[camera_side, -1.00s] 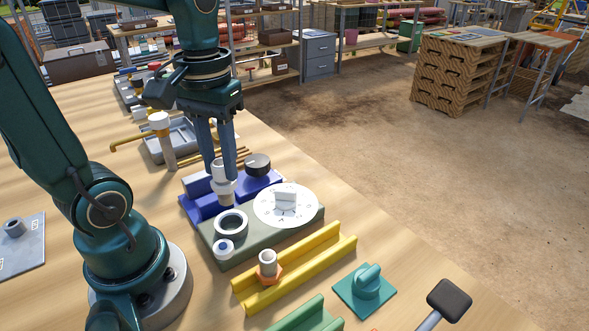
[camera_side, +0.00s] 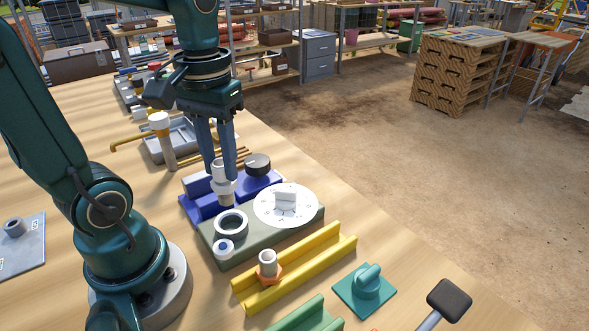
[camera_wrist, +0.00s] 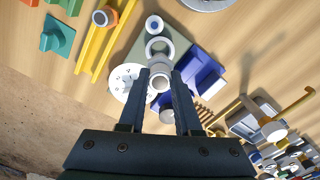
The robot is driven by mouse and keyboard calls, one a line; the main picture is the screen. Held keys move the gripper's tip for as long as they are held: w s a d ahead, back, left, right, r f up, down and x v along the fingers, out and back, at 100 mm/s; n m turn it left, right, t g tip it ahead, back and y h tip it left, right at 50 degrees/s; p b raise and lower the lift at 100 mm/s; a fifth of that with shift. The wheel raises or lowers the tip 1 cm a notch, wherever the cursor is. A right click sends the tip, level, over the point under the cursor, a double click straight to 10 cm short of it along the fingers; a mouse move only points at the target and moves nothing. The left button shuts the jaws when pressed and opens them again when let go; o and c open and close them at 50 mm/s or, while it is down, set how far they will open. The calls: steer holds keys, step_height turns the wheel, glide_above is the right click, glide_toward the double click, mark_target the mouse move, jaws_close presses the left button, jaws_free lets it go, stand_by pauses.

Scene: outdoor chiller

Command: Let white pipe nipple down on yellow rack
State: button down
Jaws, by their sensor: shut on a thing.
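The white pipe nipple (camera_side: 223,190), a short upright tube with a wider collar, is between the fingertips of my gripper (camera_side: 222,170). My gripper is shut on it, above or at the blue rack (camera_side: 196,207); I cannot tell whether its lower end touches the rack. In the wrist view the nipple (camera_wrist: 160,82) shows end-on between the fingertips (camera_wrist: 161,76). The yellow rack (camera_side: 325,250), a long channel with raised sides, lies nearer the camera, beyond the grey-green panel. An upright pale tube (camera_side: 267,260) with an orange collar stands at its left part.
The grey-green panel (camera_side: 250,250) carries a white dial (camera_side: 285,204) and a ring (camera_side: 231,223), between blue and yellow racks. A black-topped knob (camera_side: 258,164) stands close behind my gripper. A teal handled block (camera_side: 364,287) and green channel (camera_side: 310,318) lie near the yellow rack.

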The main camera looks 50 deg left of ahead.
steer(key=shift+r, duration=0.1)
steer(key=shift+w+a+r, duration=0.1)
steer(key=shift+w+r, duration=0.1)
steer(key=shift+w, duration=0.1)
steer(key=w+d+m, duration=0.6)
steer(key=w+d, duration=0.5)
steer(key=shift+d+f, duration=0.2)
steer(key=shift+d, duration=0.2)
steer(key=shift+f, duration=0.1)
steer(key=shift+f, duration=2.4)
steer(key=shift+s+f, duration=0.1)
steer(key=shift+f, duration=0.25)
steer(key=shift+f, duration=1.15)
